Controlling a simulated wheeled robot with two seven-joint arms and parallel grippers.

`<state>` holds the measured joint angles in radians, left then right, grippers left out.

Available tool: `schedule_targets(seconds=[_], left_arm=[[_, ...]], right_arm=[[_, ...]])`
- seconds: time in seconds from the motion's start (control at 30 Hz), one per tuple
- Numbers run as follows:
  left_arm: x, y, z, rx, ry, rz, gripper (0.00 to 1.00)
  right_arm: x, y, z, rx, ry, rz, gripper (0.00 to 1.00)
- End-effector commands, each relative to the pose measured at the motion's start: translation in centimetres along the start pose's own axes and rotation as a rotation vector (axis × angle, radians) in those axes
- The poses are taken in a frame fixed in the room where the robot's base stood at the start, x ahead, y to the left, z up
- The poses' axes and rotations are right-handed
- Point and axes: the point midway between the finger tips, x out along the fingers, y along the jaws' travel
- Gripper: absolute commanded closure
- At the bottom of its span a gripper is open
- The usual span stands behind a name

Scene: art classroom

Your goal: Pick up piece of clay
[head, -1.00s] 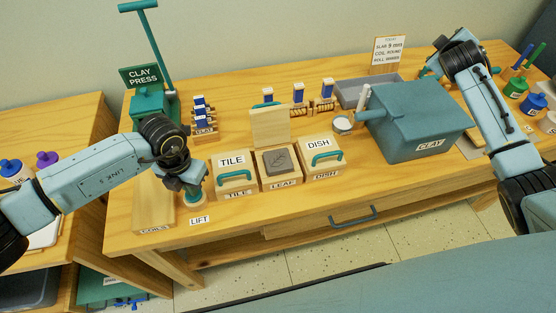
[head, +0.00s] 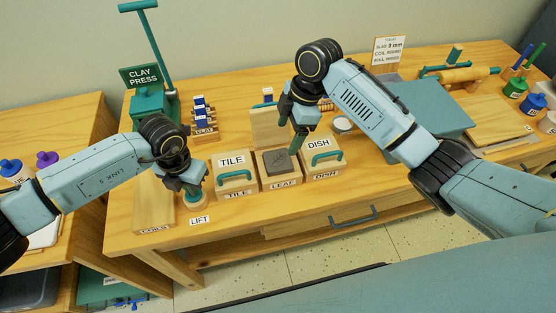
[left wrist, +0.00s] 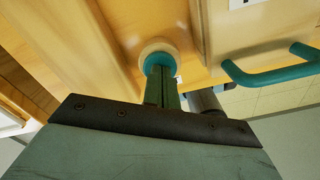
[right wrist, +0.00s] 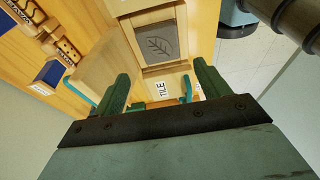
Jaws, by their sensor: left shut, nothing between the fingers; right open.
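The teal bin labelled CLAY in the earlier view is now partly covered by my right arm; its top (head: 438,108) shows. No loose clay shows that I can name with certainty. A grey slab with a leaf pattern (head: 278,163) lies in the wooden LEAF block; it also shows in the right wrist view (right wrist: 157,42). My right gripper (head: 297,145) is open and empty, above and just behind the slab's right side. My left gripper (head: 192,188) is shut and empty at the teal-topped LIFT knob (left wrist: 158,60); I cannot tell if it touches.
The TILE box (head: 234,178) and DISH box (head: 322,158), with teal handles, flank the LEAF block. An upright wooden board (head: 266,128) stands behind it. The clay press (head: 150,100) is at back left. A rolling pin (head: 466,77) lies at back right.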

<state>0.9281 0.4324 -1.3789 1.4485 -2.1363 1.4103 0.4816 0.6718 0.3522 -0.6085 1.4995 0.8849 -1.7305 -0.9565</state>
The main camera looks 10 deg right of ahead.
Motion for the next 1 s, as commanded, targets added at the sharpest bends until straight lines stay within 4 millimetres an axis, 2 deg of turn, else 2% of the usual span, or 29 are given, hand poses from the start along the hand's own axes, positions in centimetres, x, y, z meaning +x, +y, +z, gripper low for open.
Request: schedule_targets(seconds=[0.13,0.37,0.7,0.97,1.0], left_arm=[[0.2,-0.1,-0.2,0.000,0.006,-0.001,1.00],[0.2,-0.1,-0.2,0.000,0.006,-0.001,1.00],[0.2,-0.1,-0.2,0.000,0.006,-0.001,1.00],[0.2,-0.1,-0.2,0.000,0.006,-0.001,1.00],[0.2,-0.1,-0.2,0.000,0.006,-0.001,1.00]], right_arm=[[2.7,0.0,0.0,0.003,0.000,-0.001,0.25],[4.4,0.1,0.1,0.005,-0.001,0.002,0.25],[8.9,-0.1,0.3,0.005,0.000,0.003,0.25],[9.3,0.0,0.4,0.005,-0.001,0.005,0.25],[9.2,0.0,0.4,0.005,-0.001,0.005,0.28]])
